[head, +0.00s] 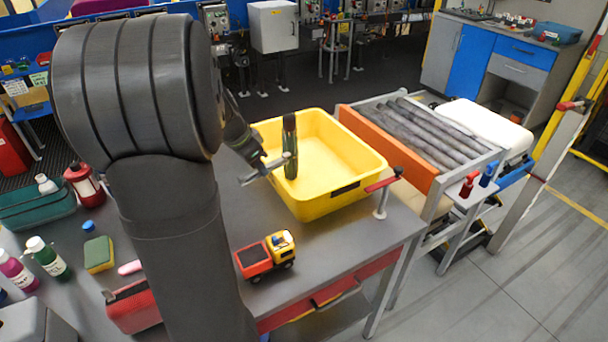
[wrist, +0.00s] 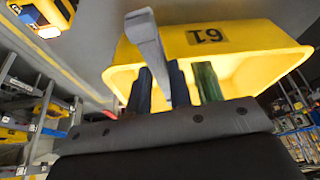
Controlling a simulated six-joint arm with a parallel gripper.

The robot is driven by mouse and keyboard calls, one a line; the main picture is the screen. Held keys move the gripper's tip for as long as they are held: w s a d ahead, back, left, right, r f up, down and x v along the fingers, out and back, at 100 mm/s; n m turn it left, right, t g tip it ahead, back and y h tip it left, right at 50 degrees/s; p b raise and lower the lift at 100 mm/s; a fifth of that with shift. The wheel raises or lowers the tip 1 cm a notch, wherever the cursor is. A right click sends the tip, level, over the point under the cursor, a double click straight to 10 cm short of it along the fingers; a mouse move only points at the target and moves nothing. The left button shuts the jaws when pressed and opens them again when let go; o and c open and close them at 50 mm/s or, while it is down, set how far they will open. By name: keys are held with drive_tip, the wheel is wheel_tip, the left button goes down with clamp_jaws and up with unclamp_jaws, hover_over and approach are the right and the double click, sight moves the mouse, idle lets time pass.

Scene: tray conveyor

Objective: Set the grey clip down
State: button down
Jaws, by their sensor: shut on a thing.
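My gripper (head: 264,160) is at the left side of the yellow tray, above the table. In the wrist view its two dark fingers (wrist: 160,88) are shut on the grey clip (wrist: 150,48), a long, pale grey piece that sticks out past them. The clip also shows in the head view (head: 252,177), held near the tray's left rim. A dark green, tall thing (head: 291,160) stands upright just right of the gripper, seen against the tray; it shows beside the fingers in the wrist view (wrist: 208,83). I cannot tell what it rests on.
The yellow tray (head: 335,202) stands on the grey table (head: 215,205). A toy truck (head: 266,256) is in front of it. A roller conveyor (head: 425,135) with an orange side adjoins at right. Bottles (head: 48,256) and a sponge (head: 98,253) lie left. Bare table lies between truck and tray.

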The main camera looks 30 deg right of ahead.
drive_tip(key=d+r+n+t, duration=0.2)
drive_tip(key=d+n, duration=0.3)
drive_tip(key=d, duration=0.5)
drive_tip(key=n+t+y, duration=0.1)
drive_tip(key=n+y, duration=0.2)
drive_tip(key=n, duration=0.3)
hover_over(332, 171)
drive_tip(key=s, duration=0.1)
wheel_tip(332, 171, down, 7)
drive_tip(key=f, duration=0.9)
drive_tip(key=shift+s+a+f, duration=0.15)
drive_tip(key=shift+a+f, duration=0.1)
drive_tip(key=shift+f, duration=0.15)
drive_tip(key=shift+f, duration=0.15)
drive_tip(key=c, duration=1.3)
unclamp_jaws()
drive_tip(key=v, duration=1.2)
drive_tip(key=shift+s, duration=0.15)
